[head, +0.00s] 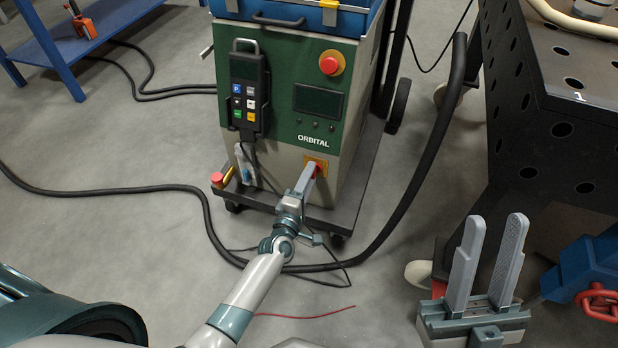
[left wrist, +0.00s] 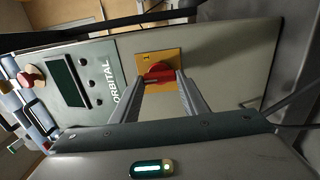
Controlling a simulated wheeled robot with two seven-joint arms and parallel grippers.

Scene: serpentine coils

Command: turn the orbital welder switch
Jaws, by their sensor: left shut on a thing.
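The orbital welder (head: 290,70) is a green and grey cabinet on a wheeled base. Its switch is a red rotary knob (left wrist: 157,74) on a yellow plate (left wrist: 172,57) low on the front, below the ORBITAL lettering. My left gripper (head: 308,172) is at this knob, its fingers shut on the knob's two sides. In the left wrist view the fingers (left wrist: 160,84) flank the red knob. In the head view the fingers partly hide the knob, and the yellow plate (head: 317,161) shows above them. My right gripper (head: 496,225) is open and empty at the lower right.
A pendant (head: 245,90) hangs on the cabinet front, with a red emergency button (head: 330,63) and a dark screen beside it. A perforated black table (head: 565,100) stands at right. A thick black hose (head: 425,165) and cables cross the floor. A blue rack (head: 60,45) is at upper left.

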